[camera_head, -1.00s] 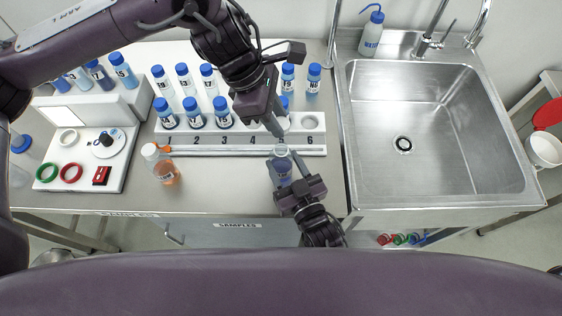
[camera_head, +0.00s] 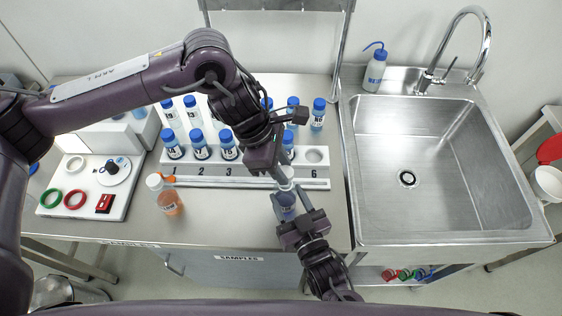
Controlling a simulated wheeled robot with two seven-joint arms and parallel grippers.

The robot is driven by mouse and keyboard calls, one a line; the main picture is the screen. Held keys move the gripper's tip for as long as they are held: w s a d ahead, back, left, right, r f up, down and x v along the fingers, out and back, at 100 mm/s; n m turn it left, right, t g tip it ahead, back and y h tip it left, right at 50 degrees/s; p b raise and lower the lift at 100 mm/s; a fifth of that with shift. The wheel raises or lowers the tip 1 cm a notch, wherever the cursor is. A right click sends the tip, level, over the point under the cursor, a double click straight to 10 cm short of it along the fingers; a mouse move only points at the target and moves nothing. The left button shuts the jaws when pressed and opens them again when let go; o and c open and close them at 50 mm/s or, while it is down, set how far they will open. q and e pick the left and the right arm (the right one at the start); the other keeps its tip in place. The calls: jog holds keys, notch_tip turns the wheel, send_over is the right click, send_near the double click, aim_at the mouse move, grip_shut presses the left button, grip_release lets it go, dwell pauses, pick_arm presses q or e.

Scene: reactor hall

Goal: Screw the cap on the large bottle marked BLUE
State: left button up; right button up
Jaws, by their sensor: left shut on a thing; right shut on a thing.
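The bottle with dark blue liquid (camera_head: 287,201) is upright in front of the rack, near the table's front edge. My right gripper (camera_head: 290,213) is shut on it from the front. Its label is too small and covered to read. A whitish cap (camera_head: 287,172) is at the bottle's top. My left gripper (camera_head: 282,179) comes down from above left and is shut on the cap. The fingers partly hide the cap and neck, so I cannot tell whether the cap is threaded on or only resting there.
A white numbered rack (camera_head: 256,183) with several blue-capped bottles stands just behind. A bottle of orange liquid (camera_head: 169,203) stands to the left, near a white tray (camera_head: 58,210) with rings. A sink (camera_head: 440,170) lies to the right, with a wash bottle (camera_head: 375,68) behind.

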aim_at(282, 167)
pick_arm(q)
jog(key=shift+f, duration=0.9)
jog(key=shift+f, duration=0.5)
jog(key=m, duration=0.1)
jog(key=m+g, duration=0.1)
jog(key=m, duration=0.3)
jog(key=shift+w+d+g+y, duration=0.1)
jog(key=shift+w+g+y, duration=0.15)
jog(key=shift+g+y, duration=0.15)
jog(key=m+g+y, duration=0.1)
jog(key=m, duration=0.3)
jog(key=shift+w+d+m, duration=0.1)
jog(key=shift+d+m, duration=0.05)
jog(key=shift+m, duration=0.25)
